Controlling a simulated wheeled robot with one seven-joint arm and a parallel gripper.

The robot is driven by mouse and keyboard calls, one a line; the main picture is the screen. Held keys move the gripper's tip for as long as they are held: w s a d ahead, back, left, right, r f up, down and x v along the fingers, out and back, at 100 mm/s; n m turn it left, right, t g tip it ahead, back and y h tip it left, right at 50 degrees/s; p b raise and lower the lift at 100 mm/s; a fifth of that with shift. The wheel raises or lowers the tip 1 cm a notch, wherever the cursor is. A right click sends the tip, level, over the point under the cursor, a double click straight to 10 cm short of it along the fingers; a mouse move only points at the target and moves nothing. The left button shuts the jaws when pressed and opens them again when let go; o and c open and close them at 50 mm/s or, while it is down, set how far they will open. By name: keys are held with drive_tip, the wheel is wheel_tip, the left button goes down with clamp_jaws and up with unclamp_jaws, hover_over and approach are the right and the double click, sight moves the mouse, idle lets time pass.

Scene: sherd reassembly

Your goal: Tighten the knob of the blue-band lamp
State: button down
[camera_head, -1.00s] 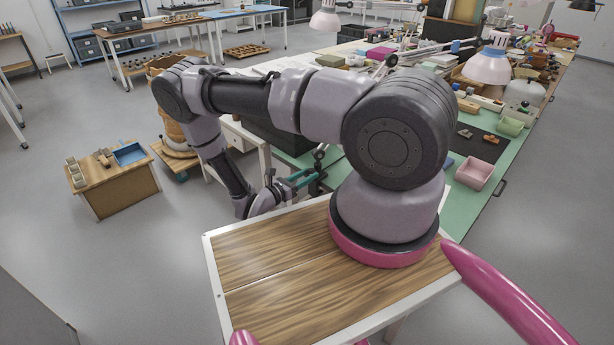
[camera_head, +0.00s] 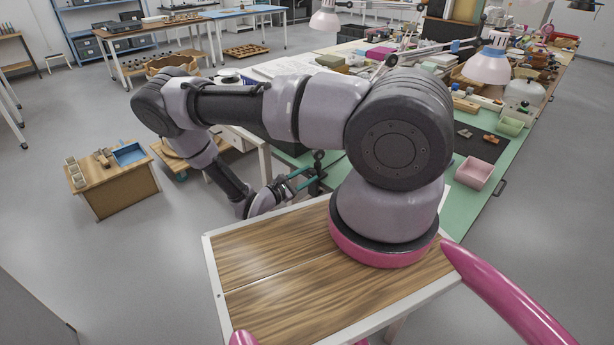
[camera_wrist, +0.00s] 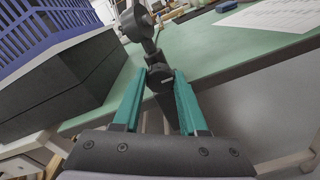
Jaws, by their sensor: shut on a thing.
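My gripper (camera_wrist: 160,88) has its two teal fingers shut on a dark knob (camera_wrist: 160,76) at the green bench's edge. The knob sits on a black clamp and post (camera_wrist: 138,24) that rises from the edge. In the head view, my gripper (camera_head: 306,180) shows beside the bench edge, at the dark clamp (camera_head: 318,160), partly behind my arm. Pale lamp shades hang over the bench, one at the right (camera_head: 488,66) and one at the top (camera_head: 324,18). A blue band on the held clamp's lamp cannot be made out.
The green bench top (camera_wrist: 225,50) carries paper sheets (camera_wrist: 275,14). A dark box with a blue rack (camera_wrist: 40,35) stands close at the left in the wrist view. A pink bin (camera_head: 473,172) and many small things lie along the bench. A low wooden cabinet (camera_head: 115,180) stands left on open floor.

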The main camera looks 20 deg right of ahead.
drive_tip(key=shift+m, duration=0.3)
drive_tip(key=shift+c, duration=2.2)
unclamp_jaws()
drive_tip(key=shift+a, duration=0.1)
drive_tip(key=v, duration=1)
drive_tip(key=shift+a, duration=0.35)
drive_tip(key=shift+s, duration=0.1)
